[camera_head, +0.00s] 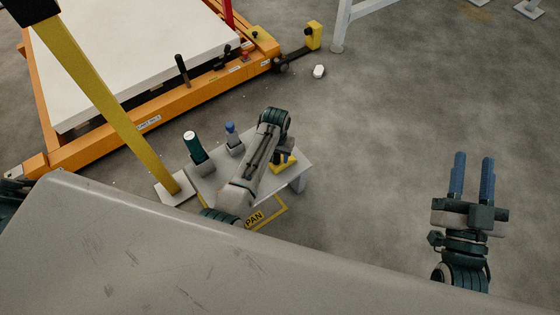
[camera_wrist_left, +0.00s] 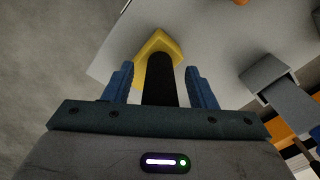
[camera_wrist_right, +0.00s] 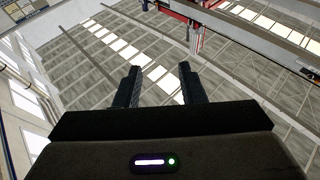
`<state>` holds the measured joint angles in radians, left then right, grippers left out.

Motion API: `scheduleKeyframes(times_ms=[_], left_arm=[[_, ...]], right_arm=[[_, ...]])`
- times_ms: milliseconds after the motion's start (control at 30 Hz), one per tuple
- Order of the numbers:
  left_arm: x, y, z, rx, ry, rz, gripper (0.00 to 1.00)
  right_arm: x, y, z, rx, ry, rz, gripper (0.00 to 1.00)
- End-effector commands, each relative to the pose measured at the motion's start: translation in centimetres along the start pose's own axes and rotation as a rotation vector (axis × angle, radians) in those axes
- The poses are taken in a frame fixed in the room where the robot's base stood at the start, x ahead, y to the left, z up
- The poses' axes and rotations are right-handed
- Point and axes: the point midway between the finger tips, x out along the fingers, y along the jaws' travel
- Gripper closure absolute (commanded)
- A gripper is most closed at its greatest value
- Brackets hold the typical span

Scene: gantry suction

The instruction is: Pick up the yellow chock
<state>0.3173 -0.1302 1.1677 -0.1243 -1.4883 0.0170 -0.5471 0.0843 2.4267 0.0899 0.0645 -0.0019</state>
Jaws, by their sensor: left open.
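The yellow chock (camera_head: 291,160) sits on a small grey table (camera_head: 221,172) in the head view, partly hidden by my left arm and gripper. In the left wrist view the yellow chock (camera_wrist_left: 150,48) shows with a black upright handle (camera_wrist_left: 160,82). My left gripper (camera_head: 284,153) is open above the chock. In the left wrist view its two blue fingers stand on either side of the handle, with visible gaps. My right gripper (camera_head: 474,157) is open and empty, raised over the floor at the right. Its fingers also show apart in the right wrist view (camera_wrist_right: 159,67).
A green cylinder with a white top (camera_head: 195,149) and a blue-topped item (camera_head: 231,133) stand in grey holders on the table. A yellow post (camera_head: 108,101) rises at the left. An orange frame with a white slab (camera_head: 150,50) lies behind. The floor at right is clear.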

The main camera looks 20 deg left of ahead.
Motion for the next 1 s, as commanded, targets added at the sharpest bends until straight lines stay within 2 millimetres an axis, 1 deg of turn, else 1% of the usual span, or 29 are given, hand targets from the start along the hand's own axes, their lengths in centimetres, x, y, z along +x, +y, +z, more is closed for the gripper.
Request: scheduleKeyframes(times_ms=[200, 233, 367, 400, 467, 500, 867, 933, 1000], left_arm=[[0.0, 0.0, 0.0, 0.000, 0.000, 0.000, 0.49], [0.0, 0.0, 0.0, 0.000, 0.000, 0.000, 0.51], [0.0, 0.0, 0.0, 0.000, 0.000, 0.000, 0.76], [0.0, 0.0, 0.0, 0.000, 0.000, 0.000, 0.84], [0.0, 0.0, 0.0, 0.000, 0.000, 0.000, 0.96], [0.0, 0.0, 0.0, 0.000, 0.000, 0.000, 0.97], [-0.4, 0.0, -0.1, 0.000, 0.002, 0.000, 0.97], [-0.7, 0.0, -0.1, 0.000, 0.002, 0.000, 0.97], [-1.2, 0.0, -0.1, 0.000, 0.002, 0.001, 0.97]], right_arm=[[0.0, 0.0, -0.1, -0.001, 0.006, 0.000, 0.64], [0.0, 0.0, -0.1, -0.001, 0.006, 0.000, 0.64], [0.0, 0.0, -0.1, -0.001, 0.005, 0.000, 0.64], [0.0, 0.0, -0.1, -0.001, 0.005, 0.000, 0.64], [0.0, 0.0, -0.1, 0.000, 0.004, 0.000, 0.64], [0.0, 0.0, -0.1, 0.000, 0.004, 0.000, 0.64], [0.0, 0.0, 0.1, 0.002, -0.013, 0.000, 0.64], [-0.1, 0.0, 0.6, 0.006, -0.045, 0.001, 0.64], [-0.6, 0.0, 1.6, 0.014, -0.103, 0.004, 0.64]])
